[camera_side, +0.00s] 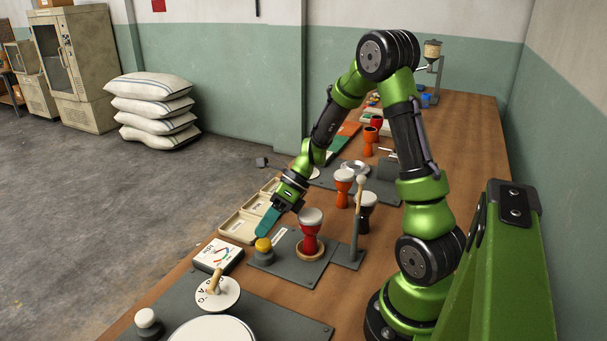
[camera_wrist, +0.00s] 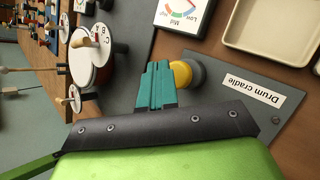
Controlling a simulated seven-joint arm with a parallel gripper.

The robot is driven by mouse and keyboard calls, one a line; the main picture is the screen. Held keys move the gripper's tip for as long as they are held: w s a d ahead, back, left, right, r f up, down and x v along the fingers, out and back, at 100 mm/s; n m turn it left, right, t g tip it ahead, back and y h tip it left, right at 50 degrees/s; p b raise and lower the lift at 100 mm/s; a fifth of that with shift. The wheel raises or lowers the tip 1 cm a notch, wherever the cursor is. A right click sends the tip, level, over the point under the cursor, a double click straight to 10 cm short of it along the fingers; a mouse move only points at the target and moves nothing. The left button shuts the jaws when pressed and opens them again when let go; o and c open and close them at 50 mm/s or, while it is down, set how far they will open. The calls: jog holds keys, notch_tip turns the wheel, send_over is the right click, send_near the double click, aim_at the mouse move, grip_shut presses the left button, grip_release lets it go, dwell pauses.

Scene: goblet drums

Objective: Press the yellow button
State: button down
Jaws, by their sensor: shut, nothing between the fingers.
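The yellow button (camera_side: 263,244) is a small dome on a round dark grey base, on a grey plate in the side view. In the wrist view the yellow button (camera_wrist: 182,72) shows just right of my fingertips, partly hidden by them. My gripper (camera_side: 264,231) points down with its teal fingers shut and empty. Its tips are right over the button in the side view; I cannot tell whether they touch it. In the wrist view my gripper (camera_wrist: 157,67) has its two fingers side by side.
A red drum with a white top (camera_side: 311,229) stands in a wooden ring right of the button. A mallet on a stand (camera_side: 359,220) is farther right. Open cream trays (camera_side: 239,228) lie left, and a Low-Mid-High card (camera_side: 217,255) and a lettered dial (camera_side: 218,294) stand in front.

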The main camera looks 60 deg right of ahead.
aim_at(267, 240)
dwell(0.8)
jog(key=shift+f, duration=0.4)
jog(key=shift+f, duration=1)
dwell(1.0)
jog(key=shift+r, duration=1.5)
jog(key=shift+r, duration=2.45)
